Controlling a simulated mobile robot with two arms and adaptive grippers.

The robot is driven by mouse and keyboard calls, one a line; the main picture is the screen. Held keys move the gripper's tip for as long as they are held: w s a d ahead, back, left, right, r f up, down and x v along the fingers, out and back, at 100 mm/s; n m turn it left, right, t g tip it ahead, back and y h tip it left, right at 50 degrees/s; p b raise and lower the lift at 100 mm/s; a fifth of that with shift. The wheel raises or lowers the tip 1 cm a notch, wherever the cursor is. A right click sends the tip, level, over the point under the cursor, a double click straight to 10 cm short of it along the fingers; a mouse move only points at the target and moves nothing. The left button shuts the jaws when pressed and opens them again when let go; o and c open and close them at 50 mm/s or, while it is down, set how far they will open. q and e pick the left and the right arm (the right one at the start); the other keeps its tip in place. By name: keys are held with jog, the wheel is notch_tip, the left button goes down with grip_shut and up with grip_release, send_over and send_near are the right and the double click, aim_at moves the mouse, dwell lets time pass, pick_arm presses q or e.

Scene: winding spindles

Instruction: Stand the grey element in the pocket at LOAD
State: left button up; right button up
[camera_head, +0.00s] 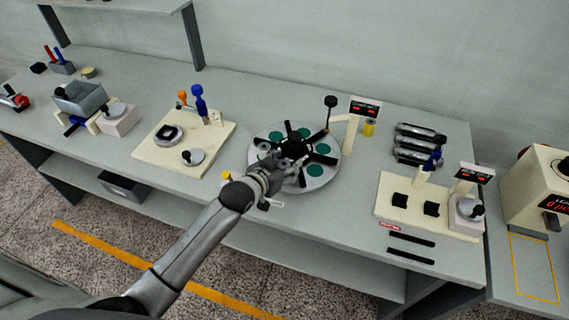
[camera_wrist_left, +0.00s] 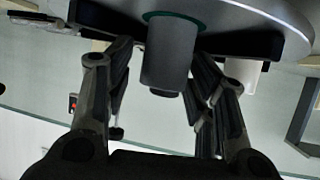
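In the left wrist view, which appears upside down, the grey element (camera_wrist_left: 170,55) is a dark grey cylinder. Its end is at a green-rimmed pocket on the rotary disc (camera_wrist_left: 265,14); I cannot tell whether it is fully seated. My left gripper (camera_wrist_left: 165,62) has a finger on each side of it, with a gap visible on the left; contact on the right is unclear. In the head view my left gripper (camera_head: 270,178) is at the disc's (camera_head: 332,179) front-left edge and hides the element. No LOAD label is readable. My right gripper is not in view.
The disc has black radial arms, green pockets and a small grey piece (camera_head: 263,147) on its left. A cream post (camera_head: 350,134) with a sign stands behind. A cream fixture board (camera_head: 215,142) is left; another station (camera_head: 385,205) is right. The bench front is mostly clear.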

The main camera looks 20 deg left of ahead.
pick_arm(q)
jog(key=shift+r, duration=0.25)
jog(key=shift+s+a, duration=0.1)
jog(key=shift+s, duration=0.1)
jog(key=b+v, duration=0.1)
jog(key=v, duration=1)
jog(key=shift+s, duration=0.25)
